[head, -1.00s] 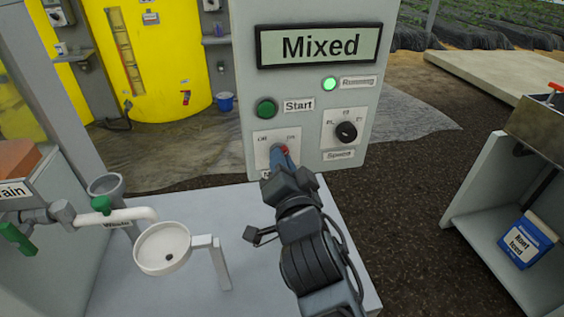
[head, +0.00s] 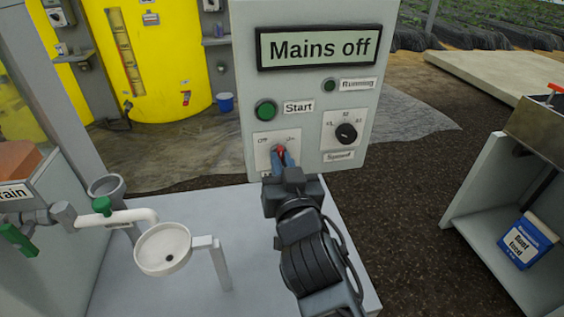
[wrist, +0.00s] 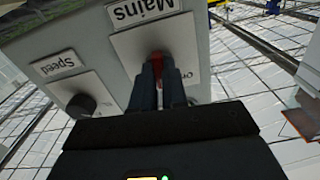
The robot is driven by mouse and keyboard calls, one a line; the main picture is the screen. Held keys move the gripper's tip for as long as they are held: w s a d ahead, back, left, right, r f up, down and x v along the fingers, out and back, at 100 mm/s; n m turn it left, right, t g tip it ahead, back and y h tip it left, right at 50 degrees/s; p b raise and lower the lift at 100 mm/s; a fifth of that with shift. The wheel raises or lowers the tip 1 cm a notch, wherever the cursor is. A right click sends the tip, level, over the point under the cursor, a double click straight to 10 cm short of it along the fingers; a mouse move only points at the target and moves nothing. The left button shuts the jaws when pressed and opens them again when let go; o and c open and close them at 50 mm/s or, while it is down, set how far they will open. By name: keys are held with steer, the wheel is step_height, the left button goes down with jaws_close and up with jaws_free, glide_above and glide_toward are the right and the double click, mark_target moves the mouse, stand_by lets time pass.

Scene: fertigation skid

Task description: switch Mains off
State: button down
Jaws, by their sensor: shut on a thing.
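The Mains switch (head: 281,149) is a red handle on a white plate marked Off and On, low on the left of the grey control panel (head: 304,90). My gripper (head: 279,160) is shut on the red handle, which also shows between the fingertips in the wrist view (wrist: 158,57). The fingers hide part of the handle and the label below it in the head view. The display (head: 319,47) reads "Mains off". The Running lamp (head: 330,85) is dark.
A green Start button (head: 266,111) sits above the switch, and a black Speed knob (head: 346,133) is to its right. A white funnel cup (head: 163,248) and pipe with green valve handles stand at the left. A shelf with a blue-labelled box (head: 528,241) is at the right.

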steer(key=shift+n+p, duration=1.65)
steer(key=shift+n, duration=3.35)
steer(key=c, duration=1.2)
jaws_free()
steer(key=shift+o, duration=0.2)
steer(key=shift+s, duration=0.1)
steer(key=v, duration=0.7)
steer(key=shift+s, duration=0.35)
steer(key=shift+d, duration=0.1)
